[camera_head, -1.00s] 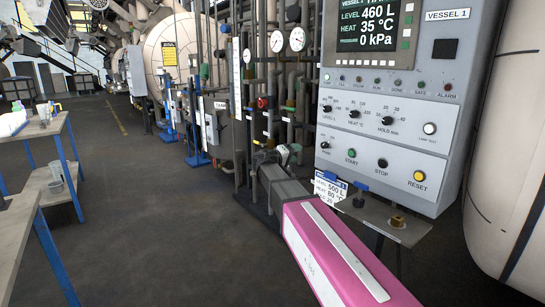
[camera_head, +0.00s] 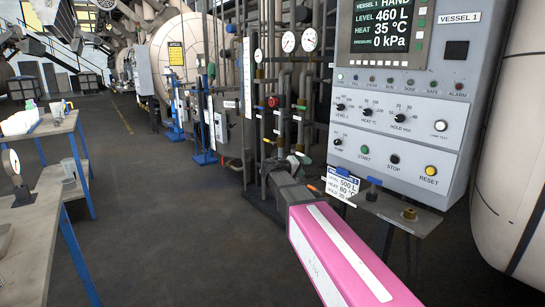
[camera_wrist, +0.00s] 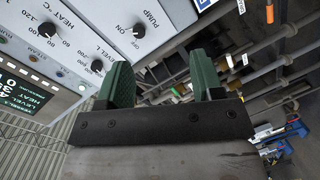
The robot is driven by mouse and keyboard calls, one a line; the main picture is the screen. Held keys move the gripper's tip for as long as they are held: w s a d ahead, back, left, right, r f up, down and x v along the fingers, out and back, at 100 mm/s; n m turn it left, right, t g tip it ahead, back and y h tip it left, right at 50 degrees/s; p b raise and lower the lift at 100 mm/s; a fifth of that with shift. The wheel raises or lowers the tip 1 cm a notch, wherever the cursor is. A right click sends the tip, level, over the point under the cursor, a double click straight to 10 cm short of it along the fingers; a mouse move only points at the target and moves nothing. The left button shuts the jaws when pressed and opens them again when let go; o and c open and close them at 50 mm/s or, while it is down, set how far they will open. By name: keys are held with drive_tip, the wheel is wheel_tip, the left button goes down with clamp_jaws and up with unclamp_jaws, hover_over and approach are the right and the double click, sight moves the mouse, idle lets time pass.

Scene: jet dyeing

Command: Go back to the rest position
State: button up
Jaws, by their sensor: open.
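My gripper (camera_wrist: 163,80) shows in the wrist view as two green fingers standing apart on a dark bar, with nothing between them. In the head view, my pink arm reaches forward and the gripper (camera_head: 302,161) is at its far end, small and partly hidden, left of the control panel. The grey control panel (camera_head: 405,150) stands at the right, with knobs, lamps and buttons. Its display (camera_head: 385,25) reads level 460 L, heat 35 °C and pressure 0 kPa. In the wrist view, the panel's PUMP knob (camera_wrist: 138,31) lies beyond the fingers.
A small shelf (camera_head: 405,214) with a card (camera_head: 343,185) reading 500 L and 80 °C sits under the panel, close to my arm. Pipes and gauges (camera_head: 289,41) stand behind. Tables (camera_head: 30,240) line the left. The middle floor (camera_head: 150,200) is clear.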

drive_tip(key=s+d+f+m+g+y, duration=0.1)
drive_tip(key=s+d+f+g+y, duration=0.3)
drive_tip(key=s+f, duration=0.7)
drive_tip(key=s+d+f+g+y, duration=0.35)
drive_tip(key=s+f, duration=0.45)
drive_tip(key=f, duration=0.5)
drive_tip(key=s+a+f+y, duration=0.1)
drive_tip(key=s+f+y, duration=0.1)
drive_tip(key=s, duration=0.3)
drive_tip(key=s+f+m+g+y, duration=0.1)
drive_tip(key=s+f+y, duration=0.2)
drive_tip(key=s, duration=0.2)
drive_tip(key=shift+a+f+y, duration=0.15)
drive_tip(key=shift+a+y, duration=0.2)
drive_tip(key=shift+g, duration=0.25)
